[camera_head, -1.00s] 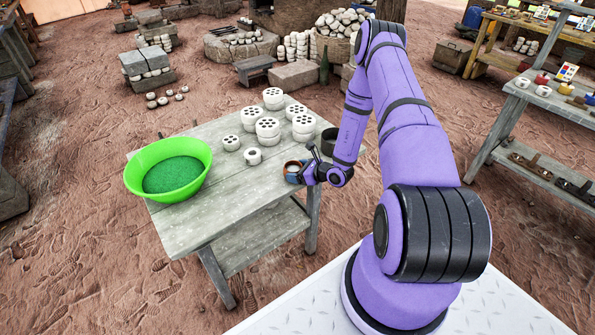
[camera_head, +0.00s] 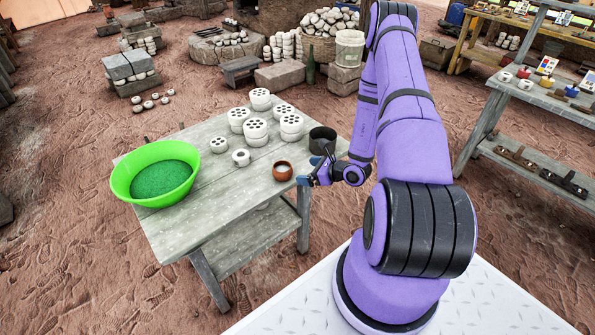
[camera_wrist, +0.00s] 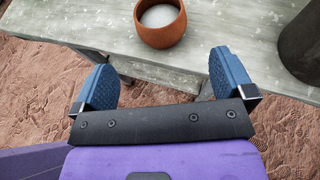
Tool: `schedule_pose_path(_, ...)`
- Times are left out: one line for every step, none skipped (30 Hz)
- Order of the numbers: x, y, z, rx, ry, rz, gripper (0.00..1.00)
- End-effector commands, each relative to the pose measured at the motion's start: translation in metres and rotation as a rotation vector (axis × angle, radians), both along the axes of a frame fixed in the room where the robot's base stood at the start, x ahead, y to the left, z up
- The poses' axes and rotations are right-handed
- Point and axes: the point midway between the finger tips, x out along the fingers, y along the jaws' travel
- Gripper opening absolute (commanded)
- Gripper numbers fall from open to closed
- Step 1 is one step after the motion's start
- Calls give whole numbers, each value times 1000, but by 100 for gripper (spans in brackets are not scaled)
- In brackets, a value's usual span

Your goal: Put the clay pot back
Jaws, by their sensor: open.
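The clay pot (camera_head: 282,171) is small, round and reddish brown. It stands upright on the grey wooden table (camera_head: 215,205), near its right edge, with something pale inside. In the wrist view the pot (camera_wrist: 162,32) is ahead of the fingers and apart from them. My gripper (camera_head: 312,172) is to the right of the pot, just off the table's right edge. In the wrist view my gripper (camera_wrist: 165,85) has its two blue fingers spread, with nothing between them.
A dark pot (camera_head: 322,140) stands at the table's right corner, close to my gripper. Several white pierced discs (camera_head: 255,133) stand behind the clay pot. A green basin (camera_head: 155,172) is at the left. The table's front part is clear. Shelves (camera_head: 530,95) stand at the right.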

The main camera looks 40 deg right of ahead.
Motion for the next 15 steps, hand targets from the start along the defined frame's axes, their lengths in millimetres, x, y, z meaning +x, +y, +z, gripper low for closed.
schedule_pose_path(-6,-3,2,0,1,-2,100)
schedule_pose_path(-8,-4,4,0,1,-2,100)
schedule_pose_path(-11,-6,5,0,0,-2,100)
schedule_pose_path(-13,-6,6,0,0,-1,100)
schedule_pose_path(-15,-7,6,0,0,-1,100)
schedule_pose_path(-16,-7,7,1,0,0,100)
schedule_pose_path(-17,-8,8,1,0,0,100)
schedule_pose_path(-18,-8,8,1,0,0,100)
schedule_pose_path(-18,-8,8,0,-1,0,100)
schedule_pose_path(-18,-8,9,-1,-1,3,100)
schedule_pose_path(-17,-7,11,-3,-5,7,100)
schedule_pose_path(-15,-6,16,-8,-10,20,100)
schedule_pose_path(-12,-5,21,-13,-16,35,100)
schedule_pose_path(-10,-2,27,-18,-23,54,100)
schedule_pose_path(-6,1,38,-30,-36,86,100)
